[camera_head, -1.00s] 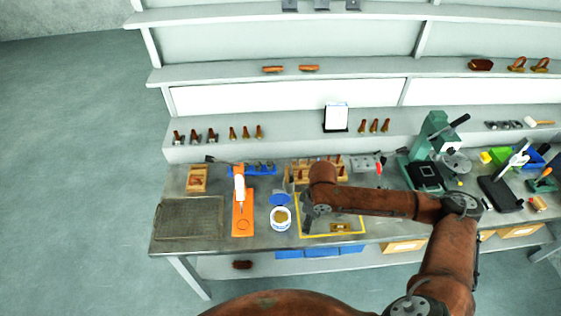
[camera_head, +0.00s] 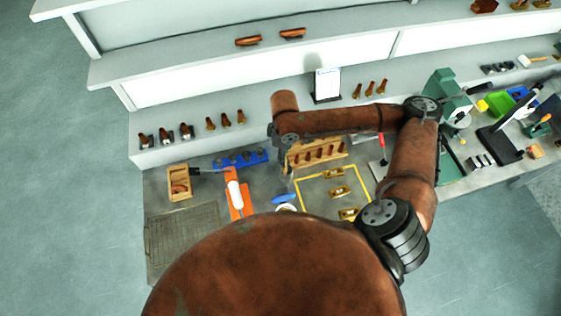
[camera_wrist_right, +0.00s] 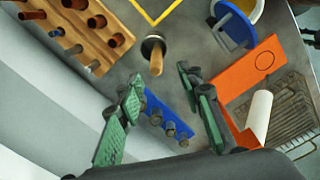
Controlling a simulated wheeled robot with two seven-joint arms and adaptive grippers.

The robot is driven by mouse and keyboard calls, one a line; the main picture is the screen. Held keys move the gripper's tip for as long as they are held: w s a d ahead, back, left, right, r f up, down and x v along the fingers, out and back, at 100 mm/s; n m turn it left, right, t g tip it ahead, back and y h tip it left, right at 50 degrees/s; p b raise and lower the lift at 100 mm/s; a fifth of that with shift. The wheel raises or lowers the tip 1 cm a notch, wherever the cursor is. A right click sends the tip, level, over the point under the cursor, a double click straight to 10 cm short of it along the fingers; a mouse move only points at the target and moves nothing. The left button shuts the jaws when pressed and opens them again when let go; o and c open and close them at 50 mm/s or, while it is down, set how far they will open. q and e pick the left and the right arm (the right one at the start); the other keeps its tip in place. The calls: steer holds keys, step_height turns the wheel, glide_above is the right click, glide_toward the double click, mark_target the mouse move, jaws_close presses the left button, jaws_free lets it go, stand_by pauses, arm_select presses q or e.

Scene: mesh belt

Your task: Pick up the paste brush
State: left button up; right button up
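In the right wrist view, a tool with a wooden handle and a round dark base, which looks like the paste brush (camera_wrist_right: 155,57), stands on the grey bench. Its handle points toward the camera. My right gripper (camera_wrist_right: 161,75) is open, with its two green fingers spread on either side of the handle's end, not visibly touching it. In the head view, my right gripper (camera_head: 288,165) hangs over the bench beside the wooden rack; I cannot make out the brush there. My left gripper is in neither current view.
A wooden rack (camera_wrist_right: 75,35) of handled tools and a blue holder (camera_wrist_right: 155,105) flank the brush. An orange mat (camera_wrist_right: 250,75) with a white bottle (camera_wrist_right: 258,115) and a blue lid (camera_wrist_right: 235,25) lie nearby. A yellow outline (camera_head: 303,190) encloses brass pieces.

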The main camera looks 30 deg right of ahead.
steer(key=shift+s+f, duration=0.15)
steer(key=shift+f, duration=0.8)
steer(key=shift+w+d+f+p, duration=0.15)
steer(key=shift+f+p, duration=0.2)
steer(key=shift+f, duration=1)
steer(key=shift+w+d+f+p, duration=0.15)
steer(key=shift+f+p, duration=0.15)
steer(key=shift+f, duration=1)
steer(key=shift+c, duration=0.6)
jaws_close()
